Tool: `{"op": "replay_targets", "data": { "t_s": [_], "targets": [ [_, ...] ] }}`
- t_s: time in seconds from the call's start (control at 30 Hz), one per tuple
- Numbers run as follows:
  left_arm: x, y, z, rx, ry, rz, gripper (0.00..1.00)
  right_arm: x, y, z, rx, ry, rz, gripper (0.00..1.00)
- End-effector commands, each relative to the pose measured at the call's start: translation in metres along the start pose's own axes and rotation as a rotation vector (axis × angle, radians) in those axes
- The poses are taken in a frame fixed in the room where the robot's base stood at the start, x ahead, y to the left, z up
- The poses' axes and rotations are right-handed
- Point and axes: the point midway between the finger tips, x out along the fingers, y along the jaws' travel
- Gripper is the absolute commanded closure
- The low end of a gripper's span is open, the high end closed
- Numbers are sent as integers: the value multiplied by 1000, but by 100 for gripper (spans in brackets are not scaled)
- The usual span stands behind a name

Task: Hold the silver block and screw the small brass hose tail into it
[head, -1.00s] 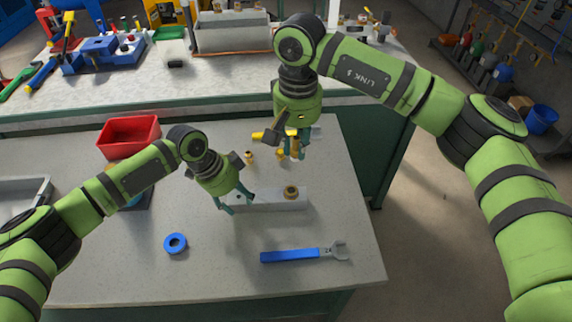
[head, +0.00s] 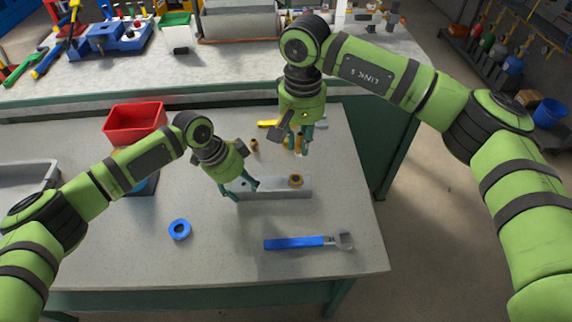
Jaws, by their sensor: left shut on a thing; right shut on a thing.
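The silver block (head: 275,189) lies on the grey bench, long side across the view. My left gripper (head: 244,191) is shut on its left end. A brass fitting (head: 296,181) sits on the block's top, right of the middle. My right gripper (head: 301,148) is shut on a small brass piece (head: 298,143), behind and above the block and apart from it. The fingers partly hide this piece, so its shape is unclear. Another small brass fitting (head: 254,145) stands on the bench behind the block, left of my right gripper.
A blue-handled wrench (head: 295,243) lies in front of the block and a blue ring (head: 180,229) at front left. A red bin (head: 135,122) and a grey tray (head: 28,176) are further left. A yellow-handled tool (head: 268,123) lies behind my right gripper.

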Motion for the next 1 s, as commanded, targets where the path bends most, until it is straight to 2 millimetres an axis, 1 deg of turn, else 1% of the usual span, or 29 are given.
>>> {"op": "replay_targets", "data": {
  "t_s": [0.03, 0.1, 0.2, 0.47, 0.8, 1.0],
  "targets": [
    [10, 5, 16, -11, -34, 15, 96, 14, 0, 0, 1, -4, 3, 100],
    [10, 5, 16, -11, -34, 15, 96, 28, -2, -1, 2, -2, 3, 100],
    [10, 5, 16, -11, -34, 15, 96, 39, -2, -2, 2, 0, 2, 100],
    [10, 5, 16, -11, -34, 15, 96, 54, -2, -2, 2, -2, 0, 100],
    [10, 5, 16, -11, -34, 16, 96, 85, -2, -2, 1, -1, 1, 100],
    [10, 5, 16, -10, -34, 16, 96, 91, -2, -2, 1, 0, 1, 100]
  ]
}}
